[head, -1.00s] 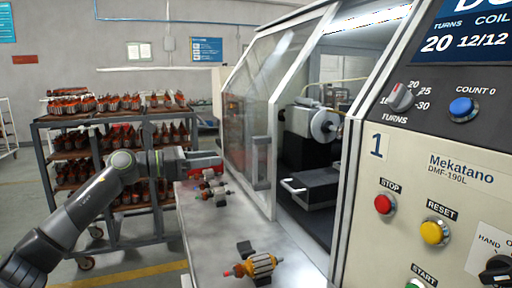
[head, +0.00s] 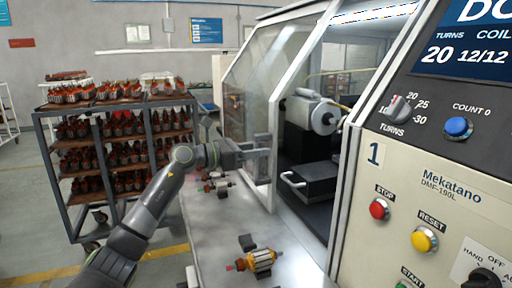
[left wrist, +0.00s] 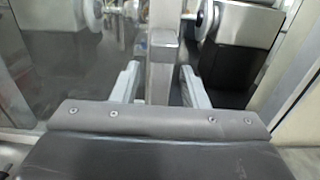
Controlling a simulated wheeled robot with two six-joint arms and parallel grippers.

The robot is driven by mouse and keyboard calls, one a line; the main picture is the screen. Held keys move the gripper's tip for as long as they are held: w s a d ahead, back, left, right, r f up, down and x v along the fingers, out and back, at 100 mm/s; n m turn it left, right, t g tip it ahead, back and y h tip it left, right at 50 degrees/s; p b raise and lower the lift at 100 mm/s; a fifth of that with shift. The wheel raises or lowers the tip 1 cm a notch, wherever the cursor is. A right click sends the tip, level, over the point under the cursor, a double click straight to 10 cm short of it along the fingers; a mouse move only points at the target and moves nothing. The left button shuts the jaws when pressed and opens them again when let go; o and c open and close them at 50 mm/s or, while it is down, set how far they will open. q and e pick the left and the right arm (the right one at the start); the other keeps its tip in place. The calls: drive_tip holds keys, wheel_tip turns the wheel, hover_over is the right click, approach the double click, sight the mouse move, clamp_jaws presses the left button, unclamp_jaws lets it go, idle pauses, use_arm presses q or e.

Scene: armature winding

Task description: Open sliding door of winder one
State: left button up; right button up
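Winder one is the beige machine marked "1" (head: 375,154) on the right. Its sliding door (head: 250,95) has a clear pane in a light metal frame and stands on the left of the opening, where the winding parts show. The grey upright door handle (head: 262,140) is on the door's right side. My left gripper (head: 256,154) is at the handle. In the left wrist view, the open gripper (left wrist: 160,88) has one finger on each side of the handle bar (left wrist: 162,60), with gaps showing. My right gripper is not in view.
A narrow metal table (head: 215,240) runs along the machine's front, with a copper-wound armature (head: 258,260) and smaller parts (head: 215,183) on it. A rack of armatures (head: 120,115) stands at the left. A tray with a handle (head: 313,182) sits inside the opening.

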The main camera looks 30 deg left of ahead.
use_arm(q)
clamp_jaws()
idle(0.3)
drive_tip(key=shift+w, duration=0.1)
